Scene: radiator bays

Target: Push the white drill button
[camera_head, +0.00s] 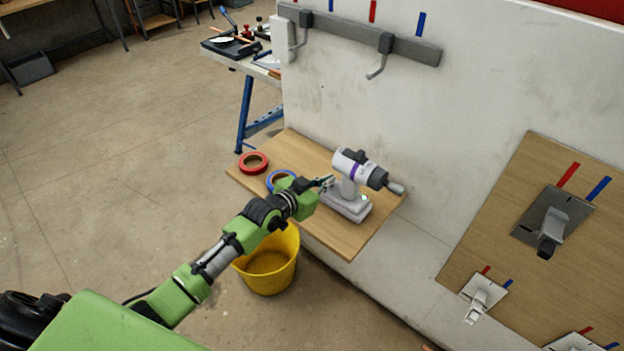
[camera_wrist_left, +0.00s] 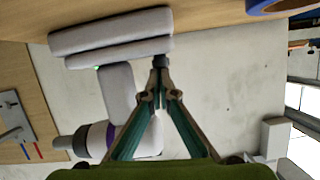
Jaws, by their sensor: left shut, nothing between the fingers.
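A white and grey drill (camera_head: 352,163) with a purple band stands upright on its base on a wooden shelf (camera_head: 350,238), its chuck pointing right. My left gripper (camera_head: 327,182) is shut and empty beside the handle, on its left side. In the left wrist view the drill's handle (camera_wrist_left: 117,90) lies left of my shut fingertips (camera_wrist_left: 160,70), and the base fills the upper left. A small green light shows on the base. I cannot make out a separate white button, and the fingers cover part of the drill body. I cannot tell whether the fingertips touch the drill.
A red tape roll (camera_head: 253,163) and a blue tape roll (camera_head: 281,180) lie on the shelf near my left gripper. A yellow bucket (camera_head: 268,272) stands below the shelf. A white wall panel (camera_head: 455,110) with hooks rises behind the drill. The floor at left is open.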

